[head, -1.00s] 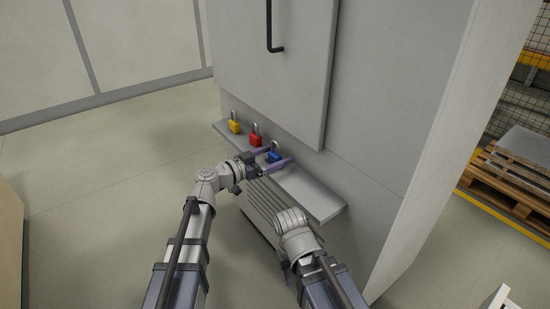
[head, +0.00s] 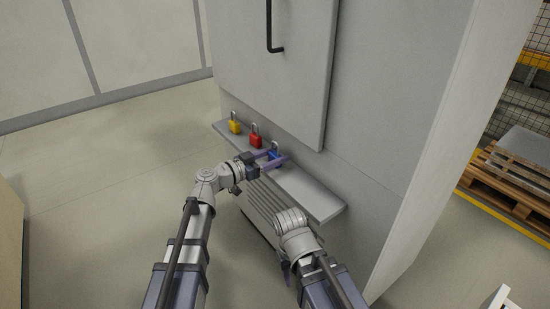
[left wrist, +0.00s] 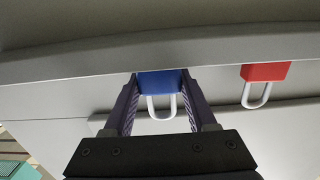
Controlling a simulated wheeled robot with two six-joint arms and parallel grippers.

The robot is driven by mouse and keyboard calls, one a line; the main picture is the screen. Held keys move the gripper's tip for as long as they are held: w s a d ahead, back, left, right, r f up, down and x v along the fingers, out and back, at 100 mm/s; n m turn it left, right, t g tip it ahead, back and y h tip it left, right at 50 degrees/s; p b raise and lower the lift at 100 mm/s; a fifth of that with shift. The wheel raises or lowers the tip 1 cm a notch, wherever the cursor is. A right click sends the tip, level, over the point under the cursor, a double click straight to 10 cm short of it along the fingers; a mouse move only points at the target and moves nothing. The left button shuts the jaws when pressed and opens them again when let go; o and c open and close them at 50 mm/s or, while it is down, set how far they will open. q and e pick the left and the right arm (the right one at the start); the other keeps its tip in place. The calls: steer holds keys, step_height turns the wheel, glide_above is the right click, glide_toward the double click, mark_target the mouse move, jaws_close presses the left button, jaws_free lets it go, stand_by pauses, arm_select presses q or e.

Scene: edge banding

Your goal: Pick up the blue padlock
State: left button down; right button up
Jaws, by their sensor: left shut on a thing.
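The blue padlock (head: 274,156) stands on the narrow grey shelf (head: 310,193) on the front of the grey cabinet. My left gripper (head: 276,157) is at the shelf with its fingers shut on the padlock's body. In the left wrist view the blue padlock (left wrist: 160,83) sits between the two dark fingers, its pale shackle pointing down in the picture. I cannot tell any gap between the padlock and the shelf. My right arm ends in front of the shelf, with its gripper hidden below the wrist.
A red padlock (head: 256,140) and a yellow padlock (head: 235,127) stand to the left on the same shelf. The shelf's right part is bare. The cabinet (head: 400,130) rises behind. Wooden pallets (head: 510,175) lie at the far right. Floor at left is clear.

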mark_target(273, 155)
arm_select(q)
steer(key=shift+r, duration=0.1)
steer(key=shift+s+a+r+p, duration=0.15)
steer(key=shift+a+r+p, duration=0.05)
steer(key=shift+r+p, duration=0.45)
step_height(273, 155, up, 6)
steer(key=p, duration=0.6)
steer(key=shift+f, duration=0.15)
steer(key=shift+s+a+r, duration=0.15)
steer(key=shift+r, duration=0.05)
steer(key=f+v, duration=0.1)
steer(key=v, duration=1.8)
steer(key=shift+f, duration=0.35)
steer(key=shift+a, duration=0.1)
steer(key=shift+s, duration=0.1)
